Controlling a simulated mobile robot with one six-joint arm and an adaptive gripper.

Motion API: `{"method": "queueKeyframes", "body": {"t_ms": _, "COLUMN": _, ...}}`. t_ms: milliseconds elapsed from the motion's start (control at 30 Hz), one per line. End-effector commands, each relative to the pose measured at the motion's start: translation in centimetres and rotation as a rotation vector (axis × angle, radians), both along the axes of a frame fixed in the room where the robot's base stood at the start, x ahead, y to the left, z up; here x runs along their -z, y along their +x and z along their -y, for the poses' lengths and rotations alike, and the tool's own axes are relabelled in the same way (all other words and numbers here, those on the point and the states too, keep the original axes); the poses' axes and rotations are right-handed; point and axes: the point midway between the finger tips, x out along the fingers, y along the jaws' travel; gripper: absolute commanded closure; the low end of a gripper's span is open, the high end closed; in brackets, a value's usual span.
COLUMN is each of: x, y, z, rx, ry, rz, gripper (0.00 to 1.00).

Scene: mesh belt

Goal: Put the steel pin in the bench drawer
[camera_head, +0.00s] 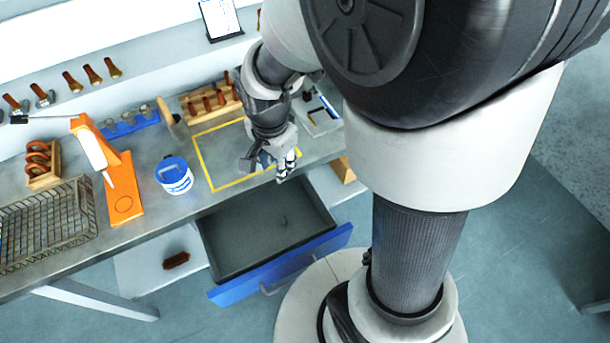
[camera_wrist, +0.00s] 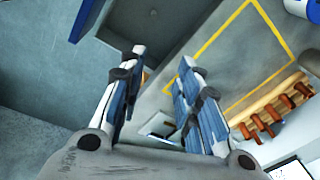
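The bench drawer (camera_head: 232,262) is pulled out below the bench, with a blue front and a grey inside. A small dark mark (camera_head: 284,219) shows on its floor; I cannot tell if it is the steel pin. I cannot make out the steel pin for sure in either view. My gripper (camera_head: 277,170) is over the bench's front edge, by the yellow taped outline and just behind the drawer. In the wrist view, my gripper (camera_wrist: 164,58) has its two fingers apart with nothing seen between them. The drawer's blue front (camera_wrist: 84,20) is at the upper left there.
A yellow outline (camera_head: 203,162) marks the bench top. Left of it stand a blue-and-white tub (camera_head: 174,177), an orange stand (camera_head: 124,203) and a wire basket (camera_head: 45,222). A wooden rack of tools (camera_head: 212,100) is behind. A dark brush-like thing (camera_head: 176,260) lies on the lower shelf.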

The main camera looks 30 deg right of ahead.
Motion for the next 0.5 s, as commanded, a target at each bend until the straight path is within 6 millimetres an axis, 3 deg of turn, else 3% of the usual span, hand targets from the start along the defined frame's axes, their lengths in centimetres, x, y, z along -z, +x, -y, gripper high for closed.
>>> {"method": "queueKeyframes", "body": {"t_ms": 33, "x": -2.6, "y": -0.9, "z": 0.1, "rx": -0.094, "ry": -0.011, "rz": 0.035, "gripper": 0.69}}
{"method": "queueKeyframes", "body": {"t_ms": 200, "x": -9.0, "y": -5.2, "z": 0.2, "rx": -0.455, "ry": -0.072, "rz": 0.110, "gripper": 0.69}}
{"method": "queueKeyframes", "body": {"t_ms": 333, "x": -12.3, "y": -9.0, "z": 0.2, "rx": -0.722, "ry": -0.140, "rz": 0.163, "gripper": 0.69}}
{"method": "queueKeyframes", "body": {"t_ms": 500, "x": -14.3, "y": -12.9, "z": 0.0, "rx": -0.987, "ry": -0.221, "rz": 0.211, "gripper": 0.69}}
